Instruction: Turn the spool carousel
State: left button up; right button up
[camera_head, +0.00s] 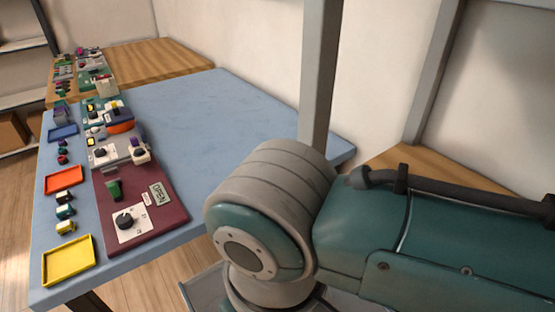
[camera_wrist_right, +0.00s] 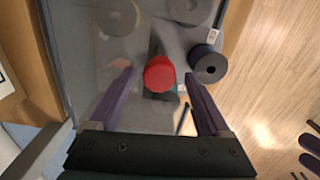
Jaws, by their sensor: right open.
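In the right wrist view, my right gripper (camera_wrist_right: 158,76) is open, with one dark purple finger on each side of a red round piece (camera_wrist_right: 159,74). I cannot tell whether either finger touches it. A dark spool with a centre hole (camera_wrist_right: 209,65) is to the right, beyond the right fingertip. I cannot tell which of these belong to the spool carousel. A teal piece is partly hidden below the red one. My left gripper is not in view.
In the head view, a blue table (camera_head: 215,115) carries a maroon panel with a black dial (camera_head: 175,208), a yellow tray (camera_head: 68,262) and an orange tray (camera_head: 64,180). My arm fills the lower right. A grey post (camera_head: 318,80) stands behind it.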

jog(key=shift+f, duration=0.35)
grip_shut()
dwell(0.5)
dwell(0.3)
